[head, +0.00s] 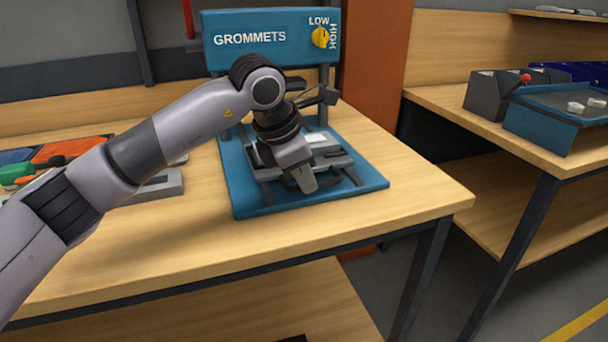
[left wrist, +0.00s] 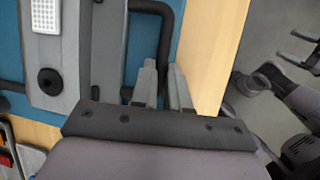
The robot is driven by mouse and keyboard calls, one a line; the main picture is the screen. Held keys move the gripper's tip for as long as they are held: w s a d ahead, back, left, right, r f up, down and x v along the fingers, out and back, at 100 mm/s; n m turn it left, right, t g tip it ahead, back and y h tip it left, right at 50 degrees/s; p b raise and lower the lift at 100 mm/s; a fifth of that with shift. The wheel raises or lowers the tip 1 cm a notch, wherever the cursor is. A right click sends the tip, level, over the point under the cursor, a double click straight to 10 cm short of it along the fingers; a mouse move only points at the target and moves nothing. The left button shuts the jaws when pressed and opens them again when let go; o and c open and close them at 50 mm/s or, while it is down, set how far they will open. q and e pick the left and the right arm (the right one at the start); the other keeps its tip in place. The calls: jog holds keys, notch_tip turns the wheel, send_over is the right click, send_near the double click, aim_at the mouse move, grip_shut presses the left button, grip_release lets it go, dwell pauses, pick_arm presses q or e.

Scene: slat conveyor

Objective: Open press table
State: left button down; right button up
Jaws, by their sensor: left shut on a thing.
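The blue grommet press (head: 270,40) stands on the wooden bench, with a blue base plate (head: 355,190). On the base sits its grey press table (head: 335,160), partly hidden behind my wrist. The grey press table (left wrist: 85,60) also shows in the left wrist view, with a black round knob and a pale dotted pad. A black bar handle (left wrist: 167,30) is at its front edge. My left gripper (head: 303,182) points down at the front of the press table and is shut on the handle; its fingers (left wrist: 163,85) hide the grip point. My right gripper is not clearly seen.
A yellow LOW/HIGH knob (head: 320,37) is on the press head. Orange and blue bins (head: 70,150) and a grey block (head: 160,187) lie to the left. The bench front (head: 280,240) is clear. A second bench (head: 480,120) holds a blue tray fixture (head: 545,125).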

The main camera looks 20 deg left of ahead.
pick_arm(q)
jog(key=c, duration=1.1)
grip_release()
jog(key=shift+r, duration=0.1)
jog(key=v, duration=0.7)
jog(key=shift+s, duration=0.1)
